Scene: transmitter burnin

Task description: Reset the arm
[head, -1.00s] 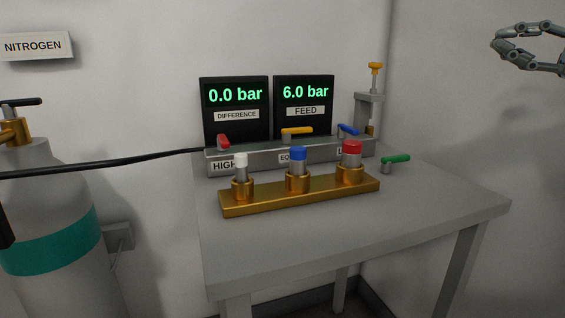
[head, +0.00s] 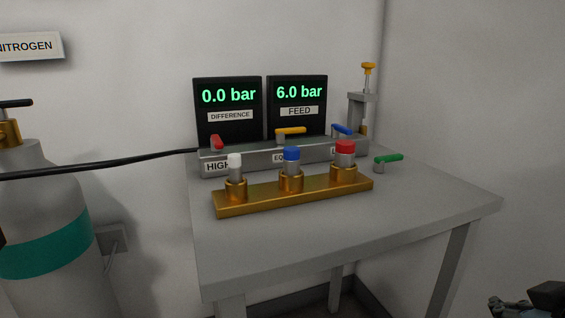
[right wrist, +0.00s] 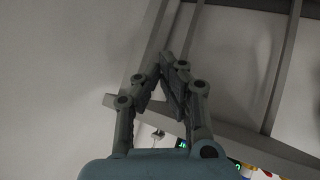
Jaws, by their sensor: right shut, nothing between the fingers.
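My right gripper (right wrist: 170,64) is shut and empty in the right wrist view, its fingertips together in front of the table's grey frame. In the head view, part of my right arm and gripper (head: 512,304) shows at the bottom right corner, low and clear of the table (head: 400,215). Most of it is cut off by the frame edge. My left gripper is not in view.
On the table stand a valve manifold (head: 245,158) with red, yellow and blue levers, a brass bar (head: 290,194) with three capped fittings, a green lever (head: 388,160) and two displays reading 0.0 and 6.0 bar. A nitrogen cylinder (head: 40,195) with black hose stands left.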

